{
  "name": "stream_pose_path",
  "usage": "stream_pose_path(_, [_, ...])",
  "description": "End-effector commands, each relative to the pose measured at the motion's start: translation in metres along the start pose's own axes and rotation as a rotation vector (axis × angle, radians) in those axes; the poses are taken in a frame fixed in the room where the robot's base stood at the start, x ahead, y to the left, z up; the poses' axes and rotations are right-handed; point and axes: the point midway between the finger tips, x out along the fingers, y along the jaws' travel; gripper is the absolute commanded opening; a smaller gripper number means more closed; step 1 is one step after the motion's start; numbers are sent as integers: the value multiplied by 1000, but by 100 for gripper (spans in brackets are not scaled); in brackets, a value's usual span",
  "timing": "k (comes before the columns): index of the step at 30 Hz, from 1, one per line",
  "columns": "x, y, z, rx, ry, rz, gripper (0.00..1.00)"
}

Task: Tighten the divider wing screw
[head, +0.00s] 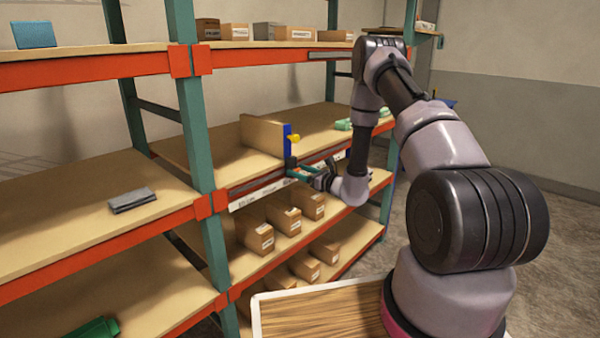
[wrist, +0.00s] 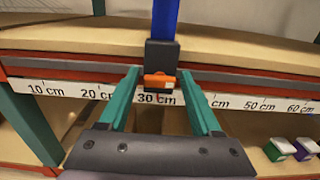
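The divider is an upright wooden board (head: 262,134) on the middle shelf, with a blue post (head: 288,142) at its front end. Contact is not clear.
A scale strip (wrist: 238,104) marked in centimetres runs along the shelf's front edge. Cardboard boxes (head: 284,218) stand on the shelf below. A green rack upright (head: 197,130) is left of the divider. Green items (head: 343,124) lie to the right on the same shelf.

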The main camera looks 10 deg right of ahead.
Motion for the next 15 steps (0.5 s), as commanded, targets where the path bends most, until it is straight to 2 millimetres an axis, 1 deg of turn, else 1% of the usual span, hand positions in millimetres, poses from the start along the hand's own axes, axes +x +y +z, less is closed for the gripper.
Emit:
stream_pose_path(1, [0,0,0,0,0,0,42])
stream_pose_path(2, [0,0,0,0,0,0,30])
stream_pose_path(3, [0,0,0,0,0,0,15])
stream_pose_path(4, [0,0,0,0,0,0,4])
stream_pose_path(5, [0,0,0,0,0,0,0])
stream_pose_path(11, [0,0,0,11,0,0,0])
stream_pose_path(15, [0,-1,0,50,0,-1,0])
